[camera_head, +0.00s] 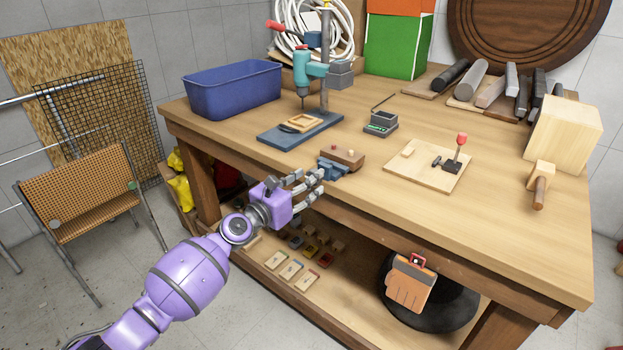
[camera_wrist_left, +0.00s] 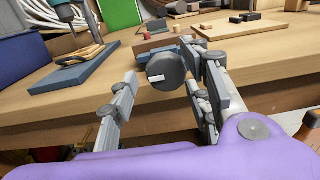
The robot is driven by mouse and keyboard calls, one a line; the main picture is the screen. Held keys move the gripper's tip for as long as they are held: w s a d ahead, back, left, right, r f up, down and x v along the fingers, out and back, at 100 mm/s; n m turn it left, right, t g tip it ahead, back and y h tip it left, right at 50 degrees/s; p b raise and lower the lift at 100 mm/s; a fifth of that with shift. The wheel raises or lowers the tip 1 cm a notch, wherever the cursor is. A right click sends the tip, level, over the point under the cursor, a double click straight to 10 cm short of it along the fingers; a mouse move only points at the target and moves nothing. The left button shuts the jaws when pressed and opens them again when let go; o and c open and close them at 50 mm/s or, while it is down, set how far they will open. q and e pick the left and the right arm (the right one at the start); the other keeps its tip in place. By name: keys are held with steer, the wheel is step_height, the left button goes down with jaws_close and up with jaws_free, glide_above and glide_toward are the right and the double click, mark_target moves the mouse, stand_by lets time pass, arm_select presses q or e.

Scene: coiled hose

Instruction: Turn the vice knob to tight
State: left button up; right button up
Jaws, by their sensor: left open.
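The small blue vice (camera_head: 333,169) sits at the table's front edge, partly hidden by my left gripper in the head view. Its round dark grey knob (camera_wrist_left: 167,66) faces the left wrist camera and carries a pale mark pointing left. My left gripper (camera_head: 312,182), on the purple arm, is at the front edge beside the vice. In the left wrist view its fingers (camera_wrist_left: 164,82) are spread open, one on each side of the knob. The right finger looks close to the knob; I cannot tell whether it touches. My right gripper is not in view.
A brown block with coloured buttons (camera_head: 346,157) is just behind the vice. A drill press (camera_head: 302,138) and blue bin (camera_head: 232,88) stand behind left. A board with a red-topped lever (camera_head: 430,165) lies to the right. A shelf (camera_head: 340,290) is below the tabletop.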

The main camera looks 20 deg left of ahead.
arm_select(q)
steer(key=shift+x, duration=1.25)
steer(key=c, duration=1)
